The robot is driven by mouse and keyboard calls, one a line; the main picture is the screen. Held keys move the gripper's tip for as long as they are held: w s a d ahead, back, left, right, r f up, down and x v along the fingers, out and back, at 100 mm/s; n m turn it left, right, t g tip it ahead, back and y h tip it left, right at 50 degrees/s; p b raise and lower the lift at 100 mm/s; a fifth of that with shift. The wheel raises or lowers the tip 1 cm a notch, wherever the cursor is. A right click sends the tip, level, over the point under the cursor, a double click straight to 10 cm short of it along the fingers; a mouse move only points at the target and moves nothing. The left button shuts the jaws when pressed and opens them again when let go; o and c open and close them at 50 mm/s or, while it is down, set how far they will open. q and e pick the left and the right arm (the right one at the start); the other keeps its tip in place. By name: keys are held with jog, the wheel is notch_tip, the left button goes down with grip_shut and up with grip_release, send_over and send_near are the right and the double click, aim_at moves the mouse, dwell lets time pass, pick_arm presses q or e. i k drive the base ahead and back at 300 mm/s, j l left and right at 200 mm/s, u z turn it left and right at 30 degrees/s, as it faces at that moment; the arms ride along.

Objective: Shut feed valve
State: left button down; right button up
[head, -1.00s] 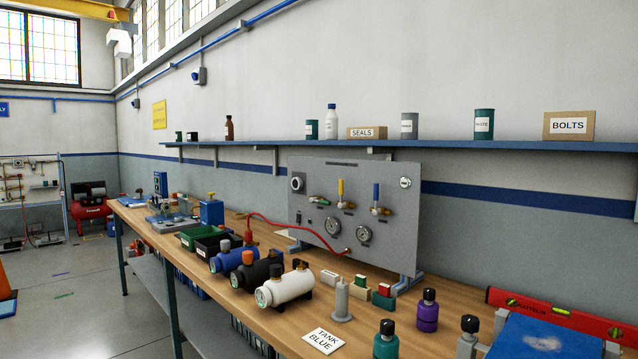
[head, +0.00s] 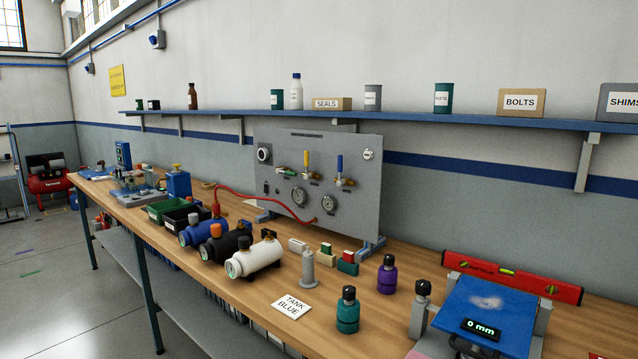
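A grey upright valve panel (head: 345,205) stands on the wooden bench. It carries a row of three small valves. Two round gauges (head: 299,197) sit below the valves. A red hose (head: 258,197) runs from the panel's lower port to the left along the bench. Neither of my grippers shows in the view.
Blue, black and white tanks (head: 260,257) lie on the bench (head: 240,297) in front of the panel. A "TANK BLUE" card (head: 291,306), teal bottle (head: 347,312) and purple bottle (head: 387,275) stand nearer. A red level (head: 515,277) lies right. A shelf (head: 420,122) runs above.

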aim_at(287, 173)
jog(key=i+j+z, duration=0.1)
jog(key=z, duration=0.25)
jog(key=j+z, duration=0.4)
jog(key=i+j+z, duration=0.1)
jog(key=z, duration=0.25)
jog(key=j+z, duration=0.35)
jog(key=j, duration=1.45)
jog(key=k, duration=0.05)
